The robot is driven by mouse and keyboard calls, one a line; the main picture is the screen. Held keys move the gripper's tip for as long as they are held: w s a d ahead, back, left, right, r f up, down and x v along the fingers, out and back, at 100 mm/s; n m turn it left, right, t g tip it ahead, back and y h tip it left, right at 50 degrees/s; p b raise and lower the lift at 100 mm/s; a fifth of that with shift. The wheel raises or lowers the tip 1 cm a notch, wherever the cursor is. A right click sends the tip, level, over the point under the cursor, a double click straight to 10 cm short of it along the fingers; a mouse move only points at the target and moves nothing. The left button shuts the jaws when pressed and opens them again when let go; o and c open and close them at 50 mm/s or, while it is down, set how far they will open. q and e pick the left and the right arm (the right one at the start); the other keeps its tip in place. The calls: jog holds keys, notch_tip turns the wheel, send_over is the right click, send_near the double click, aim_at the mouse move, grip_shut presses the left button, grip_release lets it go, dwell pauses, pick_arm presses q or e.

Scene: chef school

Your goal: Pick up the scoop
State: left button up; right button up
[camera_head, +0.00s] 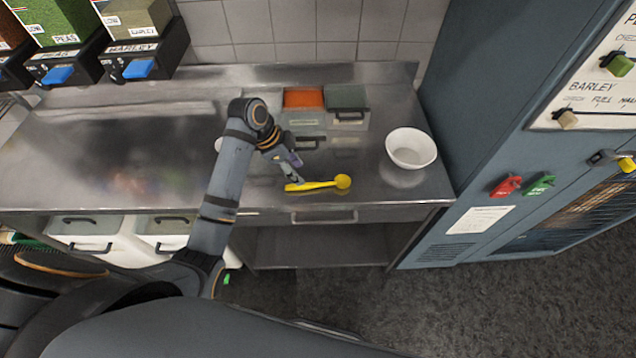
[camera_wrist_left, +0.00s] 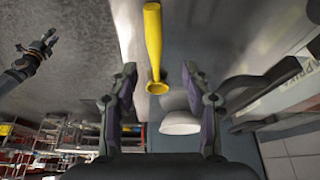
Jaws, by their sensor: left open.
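The yellow scoop (camera_head: 318,185) lies on the steel counter near its front edge, its round end to the right and its handle to the left. My left gripper (camera_head: 294,172) is just above and behind the handle. In the left wrist view the scoop (camera_wrist_left: 153,42) shows in line with the gap between the two open fingers of my left gripper (camera_wrist_left: 160,80), and nothing is held. Whether a finger touches the scoop cannot be told. A second gripper, apparently my right one, shows small in the left wrist view (camera_wrist_left: 46,44); its jaw state is unclear.
A white bowl (camera_head: 411,148) stands right of the scoop on the counter (camera_head: 110,150). A blue cabinet (camera_head: 470,130) bounds the right. The counter's left half is mostly clear.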

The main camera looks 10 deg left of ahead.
aim_at(306, 184)
pick_arm(q)
jog(key=shift+d+f, duration=0.1)
jog(key=shift+f, duration=0.2)
jog(key=shift+d+f+p, duration=0.15)
jog(key=shift+f+p, duration=0.15)
jog(key=shift+p, duration=0.05)
jog(key=x, duration=0.1)
jog(key=p+x, duration=0.1)
jog(key=x, duration=0.2)
jog(key=shift+s+d, duration=0.1)
jog(key=shift+s, duration=0.2)
jog(key=shift+f, duration=0.3)
grip_shut()
